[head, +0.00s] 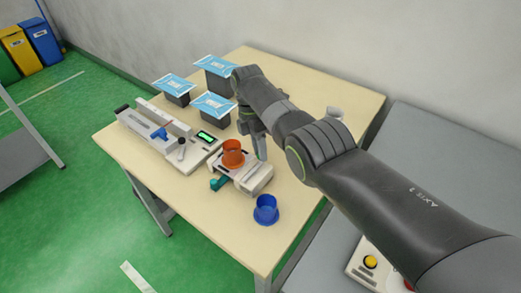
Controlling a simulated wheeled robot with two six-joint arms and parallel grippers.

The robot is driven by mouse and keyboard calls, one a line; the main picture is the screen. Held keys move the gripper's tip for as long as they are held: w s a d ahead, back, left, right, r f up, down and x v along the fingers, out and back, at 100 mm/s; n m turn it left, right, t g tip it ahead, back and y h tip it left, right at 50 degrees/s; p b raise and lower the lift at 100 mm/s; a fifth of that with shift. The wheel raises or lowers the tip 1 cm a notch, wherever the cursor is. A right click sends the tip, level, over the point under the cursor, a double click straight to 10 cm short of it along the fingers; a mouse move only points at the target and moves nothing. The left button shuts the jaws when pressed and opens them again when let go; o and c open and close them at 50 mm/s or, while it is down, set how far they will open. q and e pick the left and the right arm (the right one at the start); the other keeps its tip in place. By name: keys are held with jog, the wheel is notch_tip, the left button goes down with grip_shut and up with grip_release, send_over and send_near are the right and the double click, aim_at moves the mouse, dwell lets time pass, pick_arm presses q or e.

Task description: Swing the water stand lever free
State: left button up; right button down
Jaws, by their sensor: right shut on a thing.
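What looks like the water stand is a low white unit (258,181) near the table's front edge. An orange cup (233,153) stands upright on it. A teal lever-like piece (219,183) sticks out at its front left. My right gripper (262,152) points down just behind and right of the orange cup, apart from the teal piece. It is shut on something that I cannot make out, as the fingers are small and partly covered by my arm. My left gripper is not in view.
A blue cup (266,210) stands at the table's (215,222) front right. A long white machine (150,129) with a green display lies to the left. Dark boxes with blue-and-white packs (215,105) stand behind. A panel with a yellow button (370,262) is lower right.

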dwell(0.3)
jog(key=c, duration=1.3)
grip_release()
jog(key=shift+r, duration=0.15)
notch_tip(320, 180, up, 5)
jog(key=shift+w+p, duration=0.1)
jog(key=shift+p, duration=0.6)
notch_tip(320, 180, up, 2)
jog(key=shift+r+p, duration=0.25)
jog(key=shift+p, duration=1)
jog(key=shift+r+p, duration=1.15)
